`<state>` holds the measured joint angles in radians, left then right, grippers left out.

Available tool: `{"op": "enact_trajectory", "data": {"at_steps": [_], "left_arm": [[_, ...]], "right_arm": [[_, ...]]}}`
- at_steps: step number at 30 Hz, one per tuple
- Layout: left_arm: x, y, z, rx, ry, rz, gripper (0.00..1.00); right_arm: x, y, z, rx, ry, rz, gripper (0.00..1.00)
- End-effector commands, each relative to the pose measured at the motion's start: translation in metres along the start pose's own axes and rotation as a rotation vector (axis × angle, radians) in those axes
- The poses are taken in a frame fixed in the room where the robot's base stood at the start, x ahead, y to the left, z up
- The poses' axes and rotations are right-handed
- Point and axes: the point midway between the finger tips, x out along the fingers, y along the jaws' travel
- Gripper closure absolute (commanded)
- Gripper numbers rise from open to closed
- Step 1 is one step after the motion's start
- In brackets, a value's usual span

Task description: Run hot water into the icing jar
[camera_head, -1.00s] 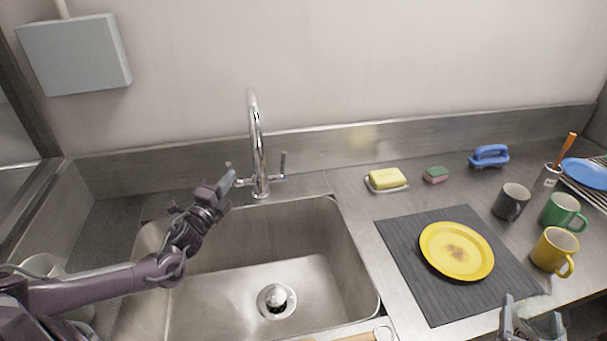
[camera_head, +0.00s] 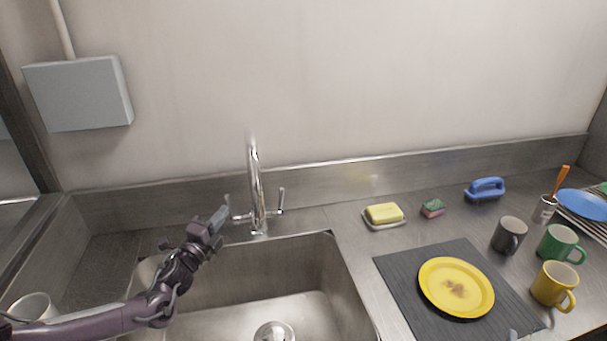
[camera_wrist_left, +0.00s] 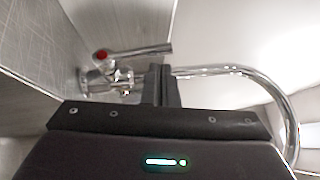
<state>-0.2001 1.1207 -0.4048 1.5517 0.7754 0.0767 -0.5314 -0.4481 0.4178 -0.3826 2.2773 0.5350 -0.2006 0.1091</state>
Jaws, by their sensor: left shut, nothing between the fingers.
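A chrome tap (camera_head: 257,190) with a tall curved spout stands at the back of the sink. A lever sticks up on its right; its left handle (camera_head: 241,217) is beside my left gripper. My left gripper (camera_head: 222,212) is shut and empty, just left of the tap. In the left wrist view the fingers (camera_wrist_left: 163,86) are close to a red-dotted lever (camera_wrist_left: 140,49); I cannot tell whether they touch. A pale, cup-like vessel (camera_head: 33,307) stands at the lower left, partly cut off; I cannot tell if it is the icing jar. Only slivers of my right gripper (camera_head: 532,329) show.
The steel sink (camera_head: 235,262) looks empty around its drain. Right of it are a soap dish (camera_head: 384,221), a sponge (camera_head: 432,208), a blue brush (camera_head: 486,189), a yellow plate (camera_head: 456,268) on a dark mat (camera_head: 400,268), and several mugs. A grey box (camera_head: 78,94) hangs on the wall.

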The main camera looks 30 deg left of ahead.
Motion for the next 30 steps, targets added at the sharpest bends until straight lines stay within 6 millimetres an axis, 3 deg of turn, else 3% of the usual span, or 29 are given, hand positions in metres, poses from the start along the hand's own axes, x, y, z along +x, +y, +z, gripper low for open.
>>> {"op": "enact_trajectory", "data": {"at_steps": [15,21,30], "left_arm": [[-0.082,0.001,-0.001,0.000,0.003,0.005,1.00],[-0.097,0.000,0.000,0.000,0.000,0.002,1.00],[-0.099,-0.001,-0.001,0.000,0.000,0.000,1.00]], "right_arm": [[0.000,0.000,-0.006,0.000,0.002,0.000,0.66],[0.000,0.000,-0.007,0.000,0.002,0.000,0.66],[0.000,0.000,-0.007,0.000,0.002,0.000,0.66]]}}
